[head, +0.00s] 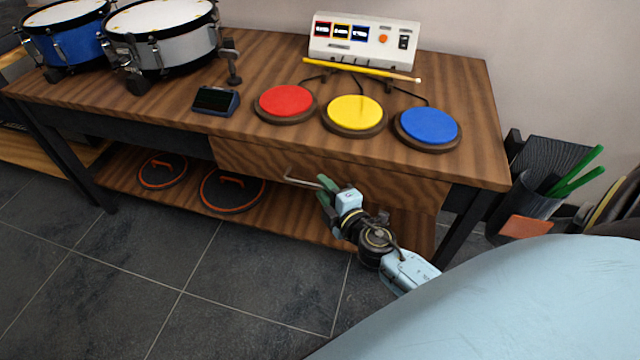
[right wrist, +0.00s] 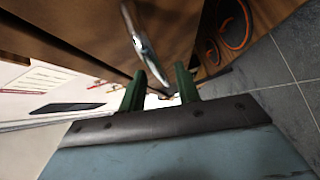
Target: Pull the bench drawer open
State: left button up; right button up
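The wooden bench drawer (head: 375,187) sits under the right part of the bench top, and its front looks flush with the bench. Its pale metal bar handle (head: 300,181) is on the front, and it also shows in the right wrist view (right wrist: 142,42). My right gripper (head: 323,188) is at the right end of the handle. In the right wrist view, its two green fingers (right wrist: 160,88) are apart, and the handle's bar runs toward the gap between them. I cannot tell whether they touch it. My left gripper is not in view.
Red (head: 286,102), yellow (head: 355,113) and blue (head: 428,127) pads, a yellow stick (head: 360,69) and a white control box (head: 365,42) stand on the bench top. Two drums (head: 160,45) are at left. Dark round pads (head: 233,190) lie on the lower shelf. Floor in front is clear.

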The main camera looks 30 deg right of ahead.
jog(key=shift+w+f, duration=0.2)
jog(key=shift+w, duration=0.95)
grip_shut()
